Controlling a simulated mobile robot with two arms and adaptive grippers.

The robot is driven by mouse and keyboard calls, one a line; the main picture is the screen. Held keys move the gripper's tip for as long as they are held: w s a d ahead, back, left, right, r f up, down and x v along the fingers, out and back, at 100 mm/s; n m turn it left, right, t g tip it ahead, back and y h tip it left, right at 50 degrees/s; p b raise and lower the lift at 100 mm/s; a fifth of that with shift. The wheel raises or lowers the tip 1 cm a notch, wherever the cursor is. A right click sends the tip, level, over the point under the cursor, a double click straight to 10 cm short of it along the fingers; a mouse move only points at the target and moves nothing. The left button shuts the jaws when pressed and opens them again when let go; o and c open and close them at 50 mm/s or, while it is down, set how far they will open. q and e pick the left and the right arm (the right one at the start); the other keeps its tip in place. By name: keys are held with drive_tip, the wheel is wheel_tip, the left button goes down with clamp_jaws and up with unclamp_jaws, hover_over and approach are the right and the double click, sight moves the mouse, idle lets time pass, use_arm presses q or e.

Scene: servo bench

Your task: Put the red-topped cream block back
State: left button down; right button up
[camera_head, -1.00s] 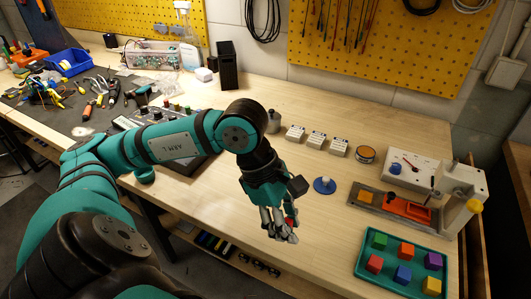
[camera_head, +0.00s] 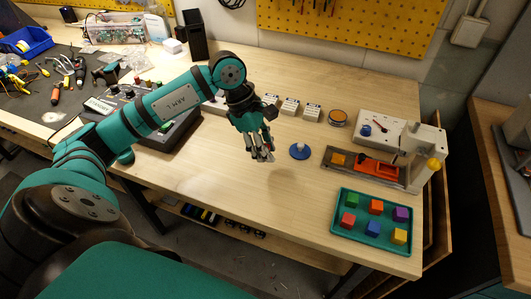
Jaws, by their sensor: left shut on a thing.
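My left gripper (camera_head: 263,153) hangs over the middle of the bench (camera_head: 230,190), fingers pointing down, left of the blue round knob (camera_head: 299,151). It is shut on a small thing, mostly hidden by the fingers. A bit of red showed between the fingers a second ago, which fits the red-topped cream block; its cream part cannot be made out now. A soft shadow lies on the wood below, and the gripper seems clear of the surface. My right gripper is not in view.
A teal tray (camera_head: 336,222) with several coloured blocks stands at the front right. Behind it is a grey fixture with an orange part (camera_head: 378,167). White boxes (camera_head: 290,106) and an orange-topped round tin (camera_head: 337,117) stand at the back. Front middle wood is clear.

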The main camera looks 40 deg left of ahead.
use_arm(q)
wheel_tip(320, 180, down, 3)
drive_tip(key=shift+s+f+p, duration=0.1)
drive_tip(key=shift+p, duration=0.4)
drive_tip(key=shift+f+b, duration=0.25)
drive_tip(key=shift+b, duration=0.1)
drive_tip(key=c, duration=1.1)
unclamp_jaws()
drive_tip(key=shift+r, duration=0.1)
drive_tip(key=shift+r+p, duration=0.15)
drive_tip(key=shift+p, duration=0.15)
drive_tip(key=b+v, duration=0.2)
drive_tip(key=v, duration=1)
drive_tip(key=shift+b, duration=0.3)
